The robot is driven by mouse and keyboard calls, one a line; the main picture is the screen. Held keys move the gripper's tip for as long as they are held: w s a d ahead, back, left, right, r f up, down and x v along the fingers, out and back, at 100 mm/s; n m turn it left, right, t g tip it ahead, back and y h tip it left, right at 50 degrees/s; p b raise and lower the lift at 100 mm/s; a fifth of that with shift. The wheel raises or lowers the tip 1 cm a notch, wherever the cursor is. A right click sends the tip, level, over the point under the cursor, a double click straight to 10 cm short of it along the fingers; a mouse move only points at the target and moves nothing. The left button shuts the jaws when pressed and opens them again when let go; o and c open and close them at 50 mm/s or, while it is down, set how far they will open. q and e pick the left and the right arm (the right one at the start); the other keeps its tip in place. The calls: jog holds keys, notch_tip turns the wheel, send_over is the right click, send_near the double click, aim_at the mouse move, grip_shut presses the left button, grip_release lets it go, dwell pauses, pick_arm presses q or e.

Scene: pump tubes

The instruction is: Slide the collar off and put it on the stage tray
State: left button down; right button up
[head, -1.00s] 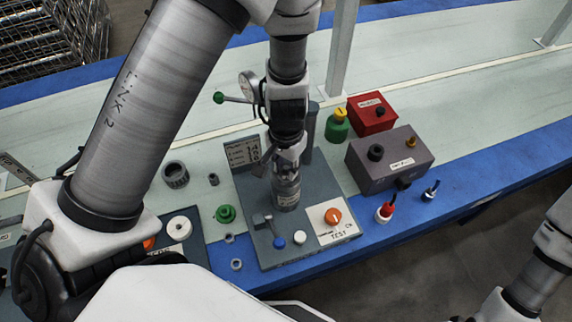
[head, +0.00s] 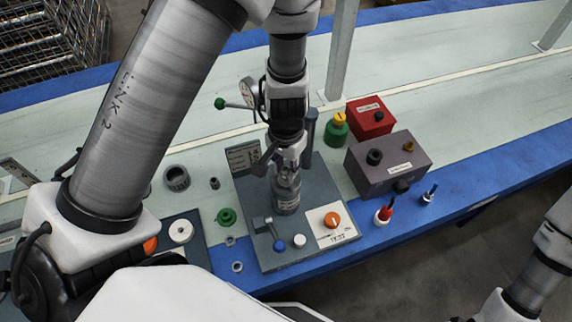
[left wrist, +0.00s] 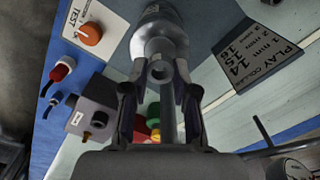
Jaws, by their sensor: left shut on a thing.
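My left gripper (head: 287,166) points down over the grey test board (head: 250,200). It is shut on the top of an upright grey metal cylinder (head: 286,198) on that board. In the left wrist view my left gripper (left wrist: 160,75) has one finger on each side of a narrow, hollow-ended metal piece (left wrist: 159,70), which looks like the collar. The wider cylinder (left wrist: 158,22) lies behind it. I cannot tell the seam between collar and cylinder. A dark panel (head: 205,258) at the lower left may be the stage tray; my arm partly hides it. My right gripper is out of the picture.
A grey box (head: 389,160), a red box (head: 370,117) and a green bottle (head: 337,130) stand right of the board. A dark ring (head: 176,178) and a green knob (head: 226,217) stand left of it. A dial gauge (head: 248,91) stands close behind the gripper.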

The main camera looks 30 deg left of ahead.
pick_arm(q)
jog(key=shift+r+p, duration=1.25)
jog(key=shift+r, duration=0.45)
